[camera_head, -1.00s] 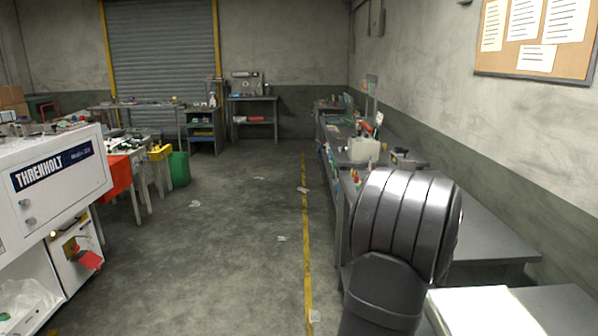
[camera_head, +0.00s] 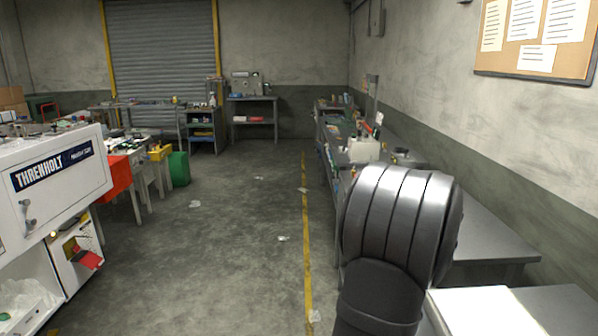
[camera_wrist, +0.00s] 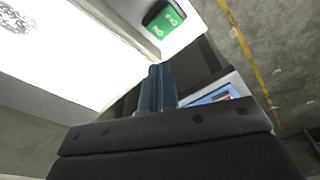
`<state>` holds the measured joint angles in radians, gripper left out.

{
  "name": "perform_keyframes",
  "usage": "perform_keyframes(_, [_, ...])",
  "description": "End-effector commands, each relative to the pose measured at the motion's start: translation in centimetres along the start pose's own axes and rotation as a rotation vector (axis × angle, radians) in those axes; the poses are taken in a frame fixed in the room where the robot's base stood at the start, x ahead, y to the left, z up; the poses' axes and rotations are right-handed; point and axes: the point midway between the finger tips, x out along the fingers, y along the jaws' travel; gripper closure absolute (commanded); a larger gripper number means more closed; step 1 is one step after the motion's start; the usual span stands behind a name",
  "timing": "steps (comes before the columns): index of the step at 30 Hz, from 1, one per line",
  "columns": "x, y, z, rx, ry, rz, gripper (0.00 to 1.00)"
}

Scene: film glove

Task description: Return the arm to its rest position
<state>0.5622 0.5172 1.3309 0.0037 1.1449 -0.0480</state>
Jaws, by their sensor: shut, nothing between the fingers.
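My arm shows in the head view as a thick grey ribbed joint at the lower right, in front of the right-hand benches. My gripper is out of sight there. In the wrist view my gripper (camera_wrist: 160,88) shows as two dark blue fingers side by side, shut with nothing between them. Beyond the fingertips is a bright white surface (camera_wrist: 85,50), and a dark object with a green label (camera_wrist: 166,20) sits at the top. I cannot tell how far the fingers are from either.
A white-topped surface (camera_head: 490,310) is at the lower right, close to my arm. Grey benches (camera_head: 490,240) line the right wall. A white THRENHOLT machine (camera_head: 60,200) stands at the left. The concrete floor between is open, with a yellow line (camera_head: 306,230) and scattered scraps.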

Motion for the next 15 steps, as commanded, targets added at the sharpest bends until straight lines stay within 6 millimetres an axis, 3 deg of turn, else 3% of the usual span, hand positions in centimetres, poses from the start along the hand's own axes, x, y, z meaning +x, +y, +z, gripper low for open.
perform_keyframes(12, [-7.4,-4.1,1.0,-0.473,-0.084,0.114,1.00])
perform_keyframes(14, [-8.3,-4.5,1.1,-0.526,-0.095,0.129,1.00])
perform_keyframes(15, [-7.8,-4.4,1.3,-0.534,-0.104,0.130,1.00])
